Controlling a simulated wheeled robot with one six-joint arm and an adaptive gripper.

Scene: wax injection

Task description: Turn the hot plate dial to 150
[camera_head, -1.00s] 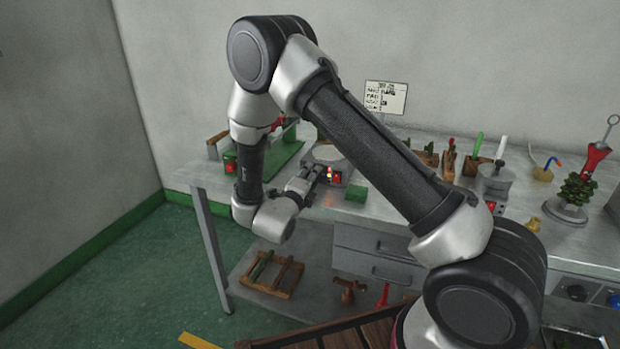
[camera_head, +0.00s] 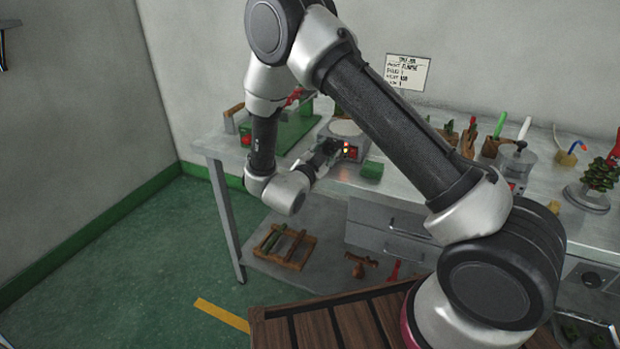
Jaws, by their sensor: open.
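The hot plate (camera_head: 347,128) stands on the steel bench, a grey box with a pale round top. Its front carries a small lit display and red parts (camera_head: 350,150). The dial is too small to make out and may be hidden by my gripper. My gripper (camera_head: 332,150) is at the hot plate's front face, left of the lit display, with its fingers pointing at the front. It is open. I cannot tell whether the fingers touch the dial or stand around it.
A green machine (camera_head: 296,134) stands to the left behind my forearm. A paper sign (camera_head: 407,72) stands behind. Several tools and a small tree (camera_head: 597,180) are at right.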

